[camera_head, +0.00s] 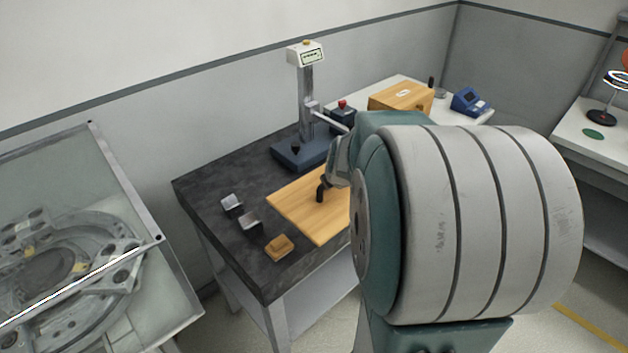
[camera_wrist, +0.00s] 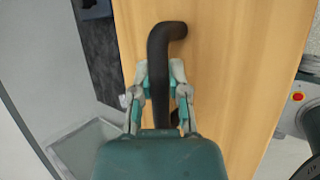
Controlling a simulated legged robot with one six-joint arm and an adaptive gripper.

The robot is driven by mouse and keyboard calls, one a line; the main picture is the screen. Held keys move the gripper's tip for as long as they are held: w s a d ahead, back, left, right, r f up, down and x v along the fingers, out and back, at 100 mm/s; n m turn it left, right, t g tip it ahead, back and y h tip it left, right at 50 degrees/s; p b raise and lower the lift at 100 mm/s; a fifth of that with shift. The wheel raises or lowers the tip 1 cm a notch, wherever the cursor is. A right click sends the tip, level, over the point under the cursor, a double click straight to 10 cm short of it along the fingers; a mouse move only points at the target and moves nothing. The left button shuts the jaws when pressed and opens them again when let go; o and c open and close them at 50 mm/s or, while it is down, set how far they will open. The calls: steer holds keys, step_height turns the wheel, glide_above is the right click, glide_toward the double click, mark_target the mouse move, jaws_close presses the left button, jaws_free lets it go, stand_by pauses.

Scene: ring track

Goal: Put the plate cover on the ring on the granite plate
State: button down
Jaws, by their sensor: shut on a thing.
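The plate cover (camera_head: 295,205) looks like a flat light-wood board with a bent black handle (camera_head: 321,190). It is over the dark granite plate (camera_head: 205,190); I cannot tell whether it touches the plate or hangs just above it. My gripper (camera_wrist: 161,78) is shut on the black handle, which passes between the fingers in the wrist view. There the wooden board (camera_wrist: 235,70) fills the middle, with the granite plate (camera_wrist: 97,50) showing to its left. In the head view my arm hides the board's right part. I make out no ring on the granite plate.
Two small metal blocks (camera_head: 232,205) and a small wooden block (camera_head: 279,247) sit at the plate's left and front. A measuring stand (camera_head: 306,100) is at the back. A wooden box (camera_head: 401,97) stands behind my arm. A glass-topped case (camera_head: 100,240) is at left.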

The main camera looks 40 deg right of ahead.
mark_target(320, 172)
steer(key=shift+w+d, duration=0.25)
steer(key=shift+w, duration=0.05)
steer(key=w+f, duration=0.1)
steer(key=w, duration=0.1)
steer(key=w+f, duration=0.1)
steer(key=w, duration=0.1)
steer(key=w+f, duration=0.1)
steer(key=w, duration=0.1)
steer(key=shift+w+d, duration=0.3)
steer(key=shift+d, duration=0.05)
steer(key=x, duration=0.8)
steer(key=shift+w+d+r, duration=0.25)
steer(key=shift+w+d, duration=0.15)
steer(key=shift+d, duration=0.05)
steer(key=shift+w+a+f, duration=0.25)
steer(key=shift+w+f, duration=0.15)
steer(key=shift+f, duration=0.05)
step_height(320, 172, down, 2)
steer(key=shift+f, duration=0.25)
steer(key=shift+d+f, duration=0.25)
steer(key=shift+f, duration=0.1)
steer(key=shift+d, duration=0.1)
steer(key=c, duration=0.6)
jaws_free()
steer(key=shift+c, duration=0.2)
steer(key=shift+a, duration=0.25)
